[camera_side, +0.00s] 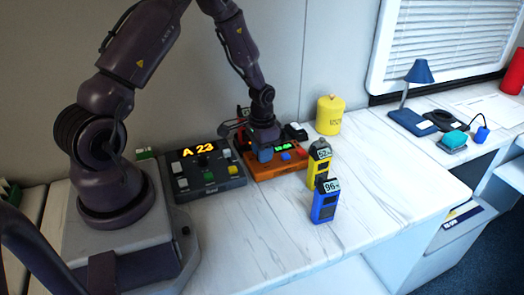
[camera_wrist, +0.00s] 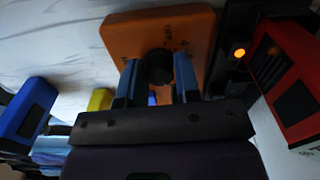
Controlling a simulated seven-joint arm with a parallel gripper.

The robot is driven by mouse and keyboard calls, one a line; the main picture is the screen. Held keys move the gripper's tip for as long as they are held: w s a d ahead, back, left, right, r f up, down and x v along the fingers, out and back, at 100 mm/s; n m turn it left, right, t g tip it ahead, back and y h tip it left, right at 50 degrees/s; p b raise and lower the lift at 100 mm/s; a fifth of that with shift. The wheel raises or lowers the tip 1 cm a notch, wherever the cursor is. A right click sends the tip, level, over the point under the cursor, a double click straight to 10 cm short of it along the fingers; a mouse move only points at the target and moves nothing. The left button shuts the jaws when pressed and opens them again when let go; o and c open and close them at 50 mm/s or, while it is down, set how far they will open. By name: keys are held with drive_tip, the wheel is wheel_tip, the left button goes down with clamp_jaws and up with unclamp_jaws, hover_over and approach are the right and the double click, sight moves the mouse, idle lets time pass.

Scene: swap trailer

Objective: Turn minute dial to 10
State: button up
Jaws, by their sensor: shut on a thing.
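An orange device (camera_side: 285,170) stands on the white counter with a green-lit display (camera_side: 282,148) and coloured buttons on it. My gripper (camera_side: 265,152) comes down from above over its left part and hides the dial from the side view. In the wrist view the orange device's face (camera_wrist: 122,35) carries a round black dial (camera_wrist: 160,66) with small dark markings beyond it. The two blue fingers of my gripper (camera_wrist: 157,72) stand on either side of this dial, shut on it. The markings are too blurred to read, so I cannot tell the dial's setting.
A dark panel (camera_side: 207,178) showing "A 23" stands just left. Yellow (camera_side: 318,168) and blue (camera_side: 326,204) handheld meters stand to the right, and a yellow canister (camera_side: 329,115) behind. In the wrist view a red device (camera_wrist: 285,65) sits close on the right. The front counter is clear.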

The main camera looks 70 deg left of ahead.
drive_tip(key=shift+m, duration=0.8)
drive_tip(key=o, duration=0.9)
drive_tip(key=shift+r, duration=0.1)
wheel_tip(320, 180, up, 13)
drive_tip(key=shift+f, duration=0.1)
